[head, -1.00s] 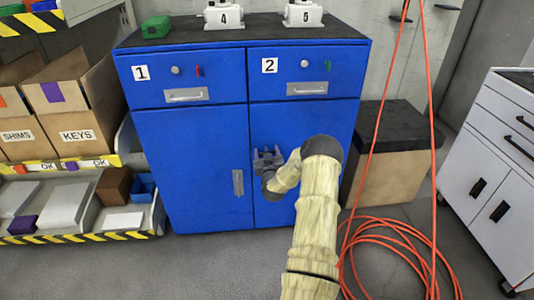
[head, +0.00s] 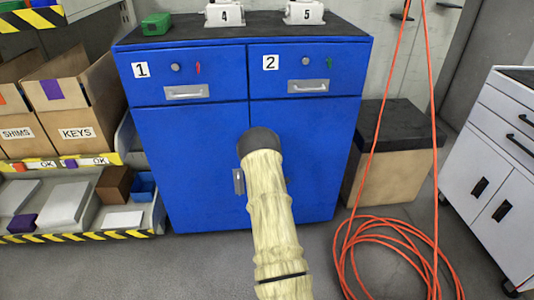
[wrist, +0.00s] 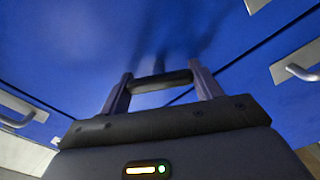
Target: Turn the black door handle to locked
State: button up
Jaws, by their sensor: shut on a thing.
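The black door handle (wrist: 162,82) shows in the wrist view as a short dark bar between my two fingers, close to the blue doors. My gripper (wrist: 160,76) is shut on it, with a finger against each end. The blue cabinet (head: 190,150) has two lower doors. The gap between them runs slanted in the wrist view.
Two drawers sit above the doors, with a red mark (head: 198,68) by drawer 1 and a green mark (head: 328,63) by drawer 2. An orange hose (head: 385,250) lies coiled at the right. Shelves with boxes stand left.

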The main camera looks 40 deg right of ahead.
jog(key=n, duration=0.3)
jog(key=n+b, duration=0.1)
jog(key=n, duration=0.2)
jog(key=shift+w+a+f, duration=0.1)
jog(key=shift+a+f, duration=0.05)
dwell(0.4)
jog(key=o, duration=1)
jog(key=p+v, duration=0.3)
jog(key=v, duration=1.4)
jog(key=shift+s, duration=0.25)
